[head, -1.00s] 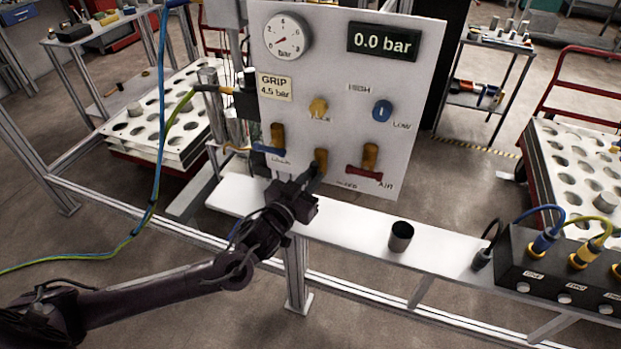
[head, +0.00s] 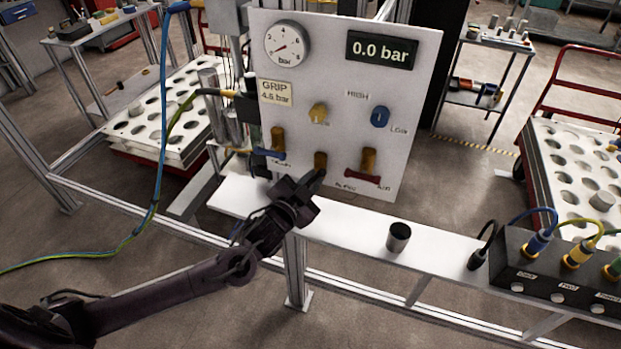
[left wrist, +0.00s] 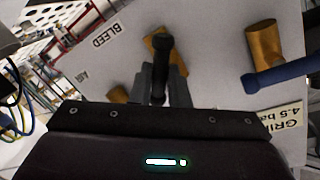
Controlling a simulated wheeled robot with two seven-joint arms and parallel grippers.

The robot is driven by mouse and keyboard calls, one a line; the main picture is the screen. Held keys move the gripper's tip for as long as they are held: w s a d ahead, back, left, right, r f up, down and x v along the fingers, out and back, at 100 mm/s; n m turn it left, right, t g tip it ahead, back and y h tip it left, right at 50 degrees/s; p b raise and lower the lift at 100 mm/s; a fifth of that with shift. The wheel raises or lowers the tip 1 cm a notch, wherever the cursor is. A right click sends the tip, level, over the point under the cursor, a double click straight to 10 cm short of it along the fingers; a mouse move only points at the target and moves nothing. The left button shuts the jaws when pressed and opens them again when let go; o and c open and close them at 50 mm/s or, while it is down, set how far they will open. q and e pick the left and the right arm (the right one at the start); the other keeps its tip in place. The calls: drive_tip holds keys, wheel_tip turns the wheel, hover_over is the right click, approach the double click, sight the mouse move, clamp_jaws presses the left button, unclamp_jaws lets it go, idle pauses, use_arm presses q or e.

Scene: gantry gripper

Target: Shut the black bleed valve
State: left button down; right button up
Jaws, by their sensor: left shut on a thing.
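The bleed valve shows in the head view as a brass body (head: 320,161) low in the middle of the white panel (head: 420,110). In the left wrist view its black lever (left wrist: 162,46) stands in front of the brass body (left wrist: 151,39), near the BLEED label (left wrist: 100,42). My left gripper (head: 320,177) is at this valve, below the brass body. In the left wrist view its fingers (left wrist: 161,82) are closed on the black lever from both sides. In the head view the gripper mostly hides the lever. My right gripper is not in view.
A blue-handled valve (head: 270,154) sits to the left and a red-handled valve (head: 364,176) to the right on the panel. The display (head: 381,50) reads 0.0 bar. A dark cup (head: 399,237) and a black connector box (head: 550,268) stand on the white shelf (head: 345,232).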

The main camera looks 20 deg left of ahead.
use_arm(q)
drive_tip(key=m+y+p, duration=0.1)
drive_tip(key=m, duration=0.3)
drive_tip(key=shift+d+m, duration=0.15)
drive_tip(key=shift+m, duration=0.25)
drive_tip(key=m+y+p, duration=0.1)
drive_tip(key=m, duration=0.3)
drive_tip(key=shift+y, duration=0.3)
drive_tip(key=shift+f+m, duration=0.1)
drive_tip(key=shift+m, duration=0.2)
drive_tip(key=c, duration=1.4)
unclamp_jaws()
drive_tip(key=shift+s, duration=0.1)
